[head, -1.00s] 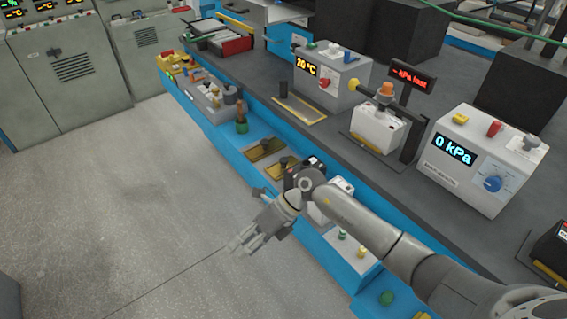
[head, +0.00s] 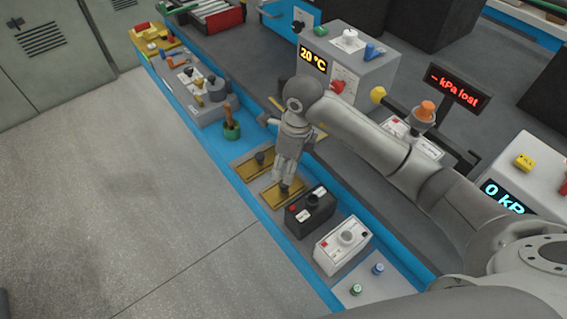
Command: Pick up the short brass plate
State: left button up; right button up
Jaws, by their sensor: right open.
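Two flat brass plates with dark knobs lie side by side on the blue-edged shelf in the head view. The farther brass plate (head: 246,170) lies to the left, and the nearer brass plate (head: 270,196) lies by the black box. Which one is the short plate, I cannot clearly tell. My right gripper (head: 285,180) is open and points down over the nearer plate, with its fingertips close to that plate's knob. The gripper covers part of this plate. Whether the fingers touch the knob I cannot tell. My left gripper is not in view.
A black box (head: 311,211) and a white box (head: 342,244) stand just right of the plates. A green-based post (head: 231,130) stands beyond them. The temperature box (head: 346,68) stands on the bench behind. The floor at left is clear.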

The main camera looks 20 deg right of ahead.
aim_at(283, 185)
jog(key=shift+w+d+f, duration=0.1)
jog(key=shift+w+f, duration=0.05)
jog(key=shift+w, duration=0.2)
jog(key=shift+s+f, duration=0.1)
jog(key=shift+f, duration=0.25)
jog(key=f, duration=0.2)
jog(key=a+f, duration=0.1)
jog(key=shift+s+f+p, duration=0.25)
jog(key=shift+f+p, duration=0.1)
jog(key=shift+f, duration=0.05)
jog(key=shift+w+d+f, duration=0.1)
jog(key=shift+f, duration=0.2)
jog(key=f, duration=0.2)
jog(key=f+p, duration=0.1)
jog(key=f, duration=0.1)
jog(key=shift+w+f, duration=0.1)
jog(key=shift+w, duration=0.2)
jog(key=shift+w+f, duration=0.1)
jog(key=shift+f, duration=0.15)
jog(key=shift+c, duration=0.4)
jog(key=c, duration=0.5)
grip_shut()
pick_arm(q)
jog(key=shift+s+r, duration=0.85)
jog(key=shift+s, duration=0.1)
